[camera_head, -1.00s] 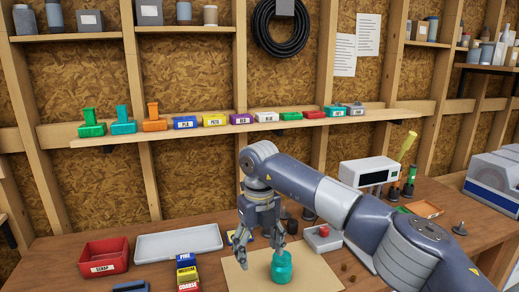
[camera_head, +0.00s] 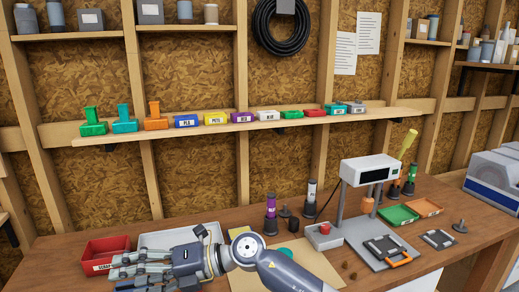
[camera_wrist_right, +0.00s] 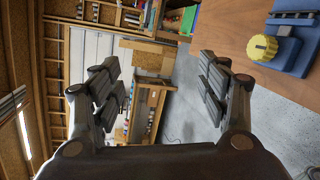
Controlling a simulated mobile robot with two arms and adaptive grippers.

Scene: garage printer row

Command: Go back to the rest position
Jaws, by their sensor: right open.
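My right arm reaches in from the bottom right in the head view. Its gripper (camera_head: 120,270) points left, low over the front left of the bench. In the right wrist view my right gripper (camera_wrist_right: 160,88) has its two padded fingers wide apart, with nothing between them. My left gripper is not in view. The tan mat (camera_head: 318,268) is partly covered by my right forearm.
My gripper partly hides the red scrap bin (camera_head: 105,246) and white tray (camera_head: 168,238). A grey stand with a white display box (camera_head: 369,170) is on the right, beside a green tray (camera_head: 397,214). The wrist view shows a yellow knob (camera_wrist_right: 263,47) at the bench edge.

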